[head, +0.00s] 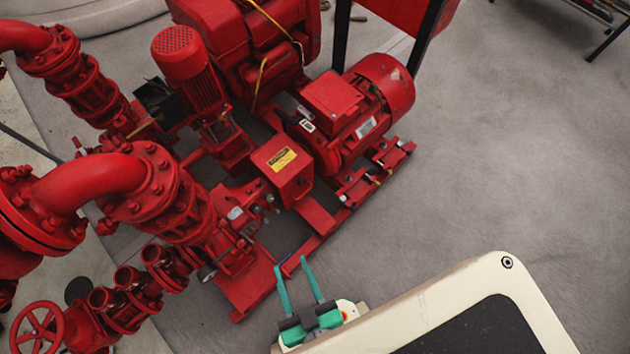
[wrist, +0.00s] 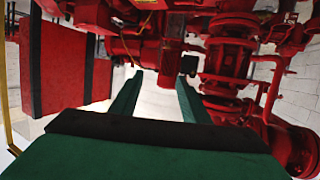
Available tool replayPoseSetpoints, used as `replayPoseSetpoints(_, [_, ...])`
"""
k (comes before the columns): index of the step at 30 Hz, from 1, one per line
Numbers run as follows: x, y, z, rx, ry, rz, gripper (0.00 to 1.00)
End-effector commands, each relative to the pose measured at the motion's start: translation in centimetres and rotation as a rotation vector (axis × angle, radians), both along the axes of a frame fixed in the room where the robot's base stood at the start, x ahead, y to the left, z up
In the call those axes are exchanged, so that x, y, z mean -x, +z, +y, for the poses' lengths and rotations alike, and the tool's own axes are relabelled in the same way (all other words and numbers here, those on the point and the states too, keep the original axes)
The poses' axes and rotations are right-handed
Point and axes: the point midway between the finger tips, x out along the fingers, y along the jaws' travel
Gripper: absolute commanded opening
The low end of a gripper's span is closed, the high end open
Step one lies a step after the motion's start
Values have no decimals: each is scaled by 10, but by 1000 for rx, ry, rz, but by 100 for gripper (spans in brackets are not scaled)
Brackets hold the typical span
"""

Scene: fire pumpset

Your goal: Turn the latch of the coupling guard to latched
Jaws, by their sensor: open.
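The coupling guard (head: 283,172) is a red box with a yellow label, between the red motor (head: 352,115) and the pump in the head view. Its latch is too small to make out for sure in either view. My gripper (head: 291,264) has two green fingers, spread apart with nothing between them. In the head view it shows below the guard in the picture, apart from it. In the wrist view my gripper (wrist: 159,76) points toward the red machinery, with clear space between the fingertips.
Red pipes and flanges (head: 150,185) crowd the left of the head view, with a red handwheel (head: 37,328) at lower left. A red panel (wrist: 65,65) stands at the left in the wrist view. Grey floor (head: 500,150) is open on the right of the head view.

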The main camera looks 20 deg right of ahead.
Motion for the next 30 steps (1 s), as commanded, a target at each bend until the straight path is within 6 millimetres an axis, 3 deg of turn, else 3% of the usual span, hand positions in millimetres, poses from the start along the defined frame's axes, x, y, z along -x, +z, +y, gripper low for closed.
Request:
replayPoseSetpoints(9, [-51,-155,-14,-16,-101,247,42])
replayPoseSetpoints(15, [-97,-238,-22,-55,-88,393,42])
replayPoseSetpoints(21, [-149,-296,-38,-105,-22,502,42])
replayPoseSetpoints(24, [-176,-316,-52,-133,25,542,42])
replayPoseSetpoints(30, [-228,-334,-93,-180,147,583,42])
